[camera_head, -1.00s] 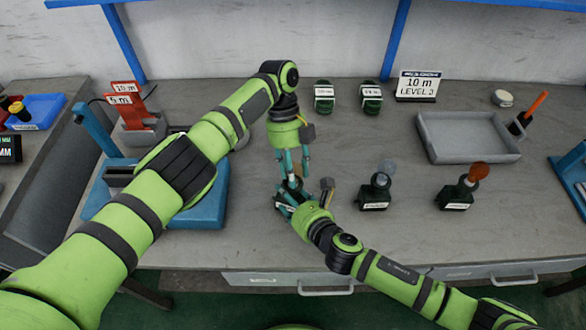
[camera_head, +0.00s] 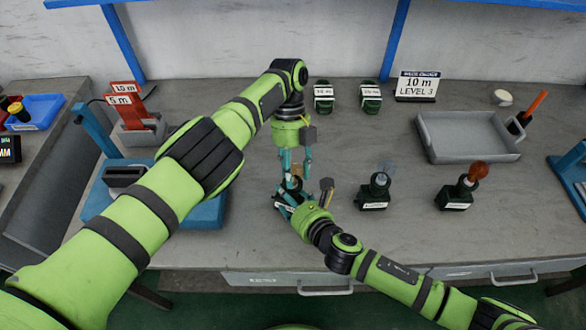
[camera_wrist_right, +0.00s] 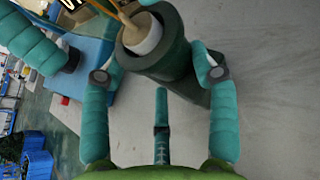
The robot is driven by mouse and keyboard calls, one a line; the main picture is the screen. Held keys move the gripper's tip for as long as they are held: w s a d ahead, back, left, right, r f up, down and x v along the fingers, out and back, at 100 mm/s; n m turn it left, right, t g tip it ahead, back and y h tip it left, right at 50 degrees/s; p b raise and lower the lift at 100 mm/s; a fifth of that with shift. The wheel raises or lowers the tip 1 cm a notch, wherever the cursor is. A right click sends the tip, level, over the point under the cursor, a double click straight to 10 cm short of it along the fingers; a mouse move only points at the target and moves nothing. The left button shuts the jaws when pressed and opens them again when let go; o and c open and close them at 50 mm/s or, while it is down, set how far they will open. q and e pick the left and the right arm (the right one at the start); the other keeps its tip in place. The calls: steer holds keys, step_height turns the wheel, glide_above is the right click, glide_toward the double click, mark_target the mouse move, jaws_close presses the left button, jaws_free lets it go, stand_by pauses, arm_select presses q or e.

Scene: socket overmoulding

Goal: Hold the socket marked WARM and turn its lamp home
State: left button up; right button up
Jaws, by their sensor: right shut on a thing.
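A dark green socket (camera_wrist_right: 172,60) with a pale ring at its mouth shows in the right wrist view. My right gripper (camera_wrist_right: 157,74) is shut around it, one finger on each side. In the head view my right gripper (camera_head: 287,195) holds it low over the table, and the fingers hide most of it. An amber lamp (camera_head: 297,171) shows above the socket. My left gripper (camera_head: 295,163) points down from above, its fingers apart on either side of the lamp. Whether the lamp is fully seated cannot be seen. The socket's marking is not readable.
Two other green sockets stand to the right, one with a clear lamp (camera_head: 386,170), one with a red lamp (camera_head: 478,171). A grey tray (camera_head: 450,155) lies behind them. Two labelled green pieces (camera_head: 323,97) (camera_head: 371,97) and a sign (camera_head: 418,86) stand at the back. A blue fixture (camera_head: 205,212) stands left.

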mark_target(295, 166)
arm_select(q)
steer(key=shift+o, duration=1.4)
steer(key=shift+d+r, duration=0.25)
steer(key=shift+d, duration=0.05)
steer(key=shift+a, duration=0.1)
steer(key=shift+f, duration=0.1)
steer(key=shift+s+r, duration=0.1)
steer(key=shift+r, duration=4.95)
